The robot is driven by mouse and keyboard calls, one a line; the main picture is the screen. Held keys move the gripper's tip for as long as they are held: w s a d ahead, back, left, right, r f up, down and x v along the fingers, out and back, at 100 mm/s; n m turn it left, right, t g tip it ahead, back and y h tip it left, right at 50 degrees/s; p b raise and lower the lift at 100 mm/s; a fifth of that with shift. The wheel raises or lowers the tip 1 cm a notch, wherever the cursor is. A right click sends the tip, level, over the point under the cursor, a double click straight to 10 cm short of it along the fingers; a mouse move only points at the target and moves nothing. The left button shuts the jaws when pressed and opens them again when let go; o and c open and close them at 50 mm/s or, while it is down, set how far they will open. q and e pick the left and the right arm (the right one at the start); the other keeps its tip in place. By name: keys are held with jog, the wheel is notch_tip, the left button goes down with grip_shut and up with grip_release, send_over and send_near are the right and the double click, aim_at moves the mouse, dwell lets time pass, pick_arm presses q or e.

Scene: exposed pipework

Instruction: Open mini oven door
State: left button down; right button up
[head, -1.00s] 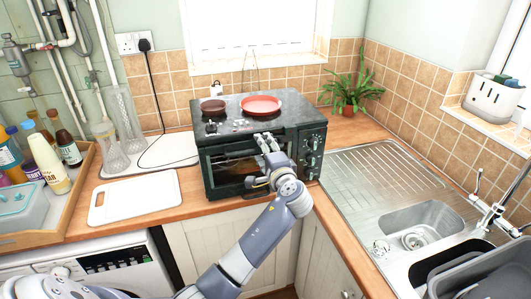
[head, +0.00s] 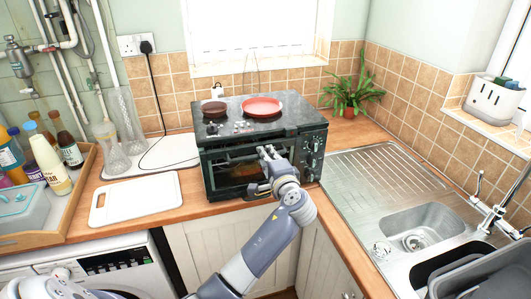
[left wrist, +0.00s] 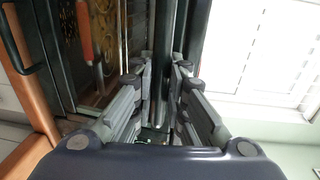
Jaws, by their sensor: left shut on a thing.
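The mini oven (head: 262,130) is a dark green box on the wooden counter, with a glass-fronted door (head: 222,170) facing me. Its door looks shut or nearly shut; I cannot tell if there is a small gap. My left gripper (head: 267,160) is at the upper part of the door front. In the left wrist view, the fingers of the left gripper (left wrist: 160,85) close around a dark bar, the door handle (left wrist: 164,35). The oven glass (left wrist: 95,45) shows beside it. The fingers partly hide the handle in the head view. My right gripper is out of view.
A white cutting board (head: 136,198) lies to the left. A steel sink (head: 415,225) is at the right, a plant (head: 350,92) behind. The space before the door is clear except for my arm.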

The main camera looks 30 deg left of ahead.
pick_arm(q)
jog(key=s+d+f+b, duration=0.1)
jog(key=s+d+f, duration=0.2)
jog(key=s+d, duration=0.1)
jog(key=shift+s+d+f, duration=0.15)
jog(key=shift+d+f, duration=0.25)
jog(key=shift+d, duration=0.1)
dwell(0.5)
jog(key=c, duration=1)
grip_release()
jog(key=shift+r, duration=0.1)
jog(key=shift+o, duration=0.2)
jog(key=f+p+v, duration=0.1)
jog(key=v, duration=0.9)
